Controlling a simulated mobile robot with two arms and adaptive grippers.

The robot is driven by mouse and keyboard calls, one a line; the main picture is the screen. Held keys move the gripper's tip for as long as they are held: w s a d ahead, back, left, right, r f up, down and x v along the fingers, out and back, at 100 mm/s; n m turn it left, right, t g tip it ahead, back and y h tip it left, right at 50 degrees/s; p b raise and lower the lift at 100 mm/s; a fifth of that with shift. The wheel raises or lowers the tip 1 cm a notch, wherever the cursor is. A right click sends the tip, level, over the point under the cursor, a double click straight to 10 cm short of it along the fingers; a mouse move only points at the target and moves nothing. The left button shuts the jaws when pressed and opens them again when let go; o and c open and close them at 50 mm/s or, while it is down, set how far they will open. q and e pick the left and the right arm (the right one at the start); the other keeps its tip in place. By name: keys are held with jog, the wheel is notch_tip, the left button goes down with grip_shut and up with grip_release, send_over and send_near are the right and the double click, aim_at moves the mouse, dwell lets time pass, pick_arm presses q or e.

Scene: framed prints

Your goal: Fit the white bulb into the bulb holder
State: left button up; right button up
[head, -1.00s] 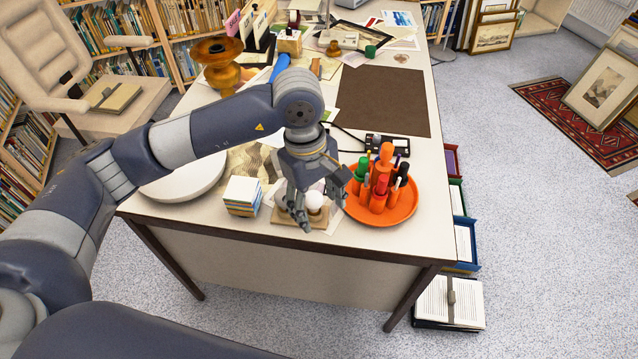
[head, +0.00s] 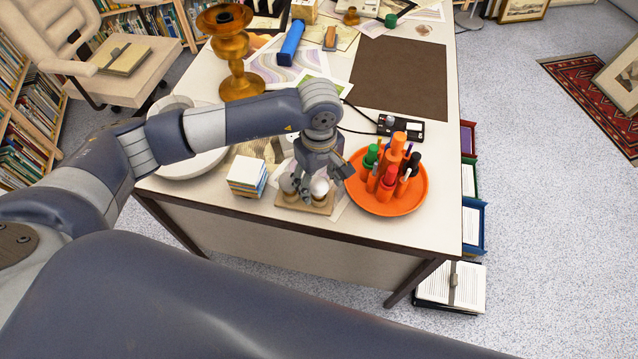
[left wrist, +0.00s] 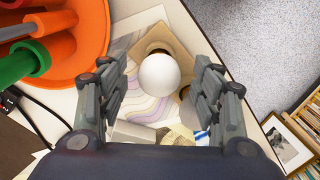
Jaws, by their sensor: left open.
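The white bulb (head: 319,188) stands on a small tan board (head: 318,208) near the desk's front edge. In the left wrist view the white bulb (left wrist: 159,76) shows round between my fingers, with clear gaps on both sides. A dark hole shows in the tan board (left wrist: 180,40) beside it. My left gripper (head: 314,184) is open over the bulb; it also shows in the left wrist view (left wrist: 160,68). A greyer bulb (head: 288,183) stands to the left on the board. A black box (head: 402,129) with a cord lies behind; I cannot tell whether it is the bulb holder.
An orange dish (head: 398,205) with pens and bottles stands close right of my left gripper. A stack of small boxes (head: 247,177) stands to the left. A large white round dish (head: 190,163) and amber candlestick (head: 236,60) are further left. A brown mat (head: 400,78) is clear.

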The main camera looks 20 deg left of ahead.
pick_arm(q)
jog(key=shift+f, duration=0.9)
jog(key=shift+c, duration=0.6)
jog(key=c, duration=0.9)
pick_arm(e)
jog(key=shift+s+r, duration=0.15)
jog(key=shift+s, duration=0.1)
jog(key=shift+w, duration=0.1)
